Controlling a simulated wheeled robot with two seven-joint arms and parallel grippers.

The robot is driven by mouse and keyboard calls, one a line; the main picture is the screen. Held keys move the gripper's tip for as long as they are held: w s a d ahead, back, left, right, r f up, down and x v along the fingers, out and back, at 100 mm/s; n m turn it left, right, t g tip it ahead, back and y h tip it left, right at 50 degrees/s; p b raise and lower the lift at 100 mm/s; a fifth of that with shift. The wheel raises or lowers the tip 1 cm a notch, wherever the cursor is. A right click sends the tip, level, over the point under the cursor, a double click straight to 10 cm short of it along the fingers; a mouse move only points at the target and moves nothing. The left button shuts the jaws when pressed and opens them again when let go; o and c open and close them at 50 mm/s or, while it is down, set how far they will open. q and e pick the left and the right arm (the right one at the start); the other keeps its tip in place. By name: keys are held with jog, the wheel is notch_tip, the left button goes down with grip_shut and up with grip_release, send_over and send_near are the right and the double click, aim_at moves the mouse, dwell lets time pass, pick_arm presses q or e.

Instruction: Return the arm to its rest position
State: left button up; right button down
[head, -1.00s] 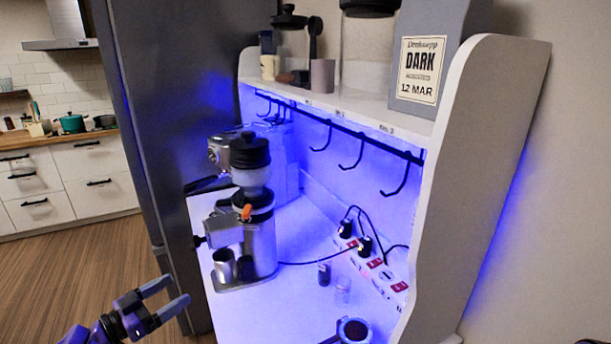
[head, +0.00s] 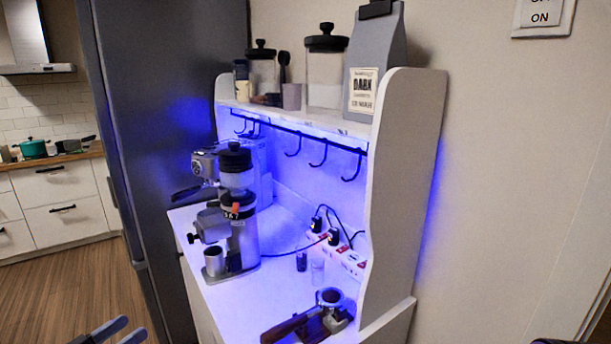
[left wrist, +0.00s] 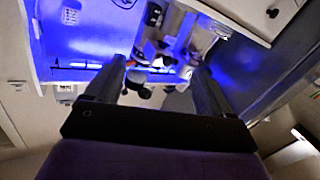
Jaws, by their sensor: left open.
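My left gripper (head: 121,331) is low at the bottom left of the head view, in front of the cabinet and over the floor. Its two fingers are apart with nothing between them. In the left wrist view the open fingers (left wrist: 165,88) point toward the blue-lit cabinet, which appears upside down at a distance. My right gripper cannot be made out in the head view; only a dark bit shows at the bottom right edge.
The white cabinet (head: 407,200) carries a grinder (head: 238,215), an espresso machine (head: 205,165), a portafilter (head: 329,297) near its front right, and a power strip (head: 352,262). Jars and a coffee bag (head: 376,70) stand on the shelf. The wooden floor (head: 60,300) at left is clear.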

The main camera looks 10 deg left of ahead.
pick_arm(q)
jog(key=w+d+f+n+g+y, duration=0.3)
jog(key=d+f+n+g, duration=0.3)
jog(key=f+n, duration=0.6)
jog(key=s+d+f+n+g+b, duration=0.1)
jog(key=s+d+f+n+g, duration=0.4)
jog(key=d+f, duration=0.6)
jog(key=s+f+m+g+y+b, duration=0.1)
jog(key=s+f+m+y, duration=0.2)
jog(key=s, duration=0.7)
jog(key=s+f+m+g+y+b, duration=0.1)
jog(key=s+f+m+y+b, duration=0.1)
jog(key=s, duration=0.8)
jog(key=shift+a+f+m+g+y, duration=0.35)
jog(key=shift+f+m+y, duration=0.25)
jog(key=shift+f+m, duration=0.9)
pick_arm(e)
jog(key=shift+w+a+f, duration=0.1)
jog(key=shift+w+f, duration=0.1)
jog(key=shift+f, duration=0.9)
jog(key=shift+w+f, duration=0.15)
jog(key=shift+f, duration=0.9)
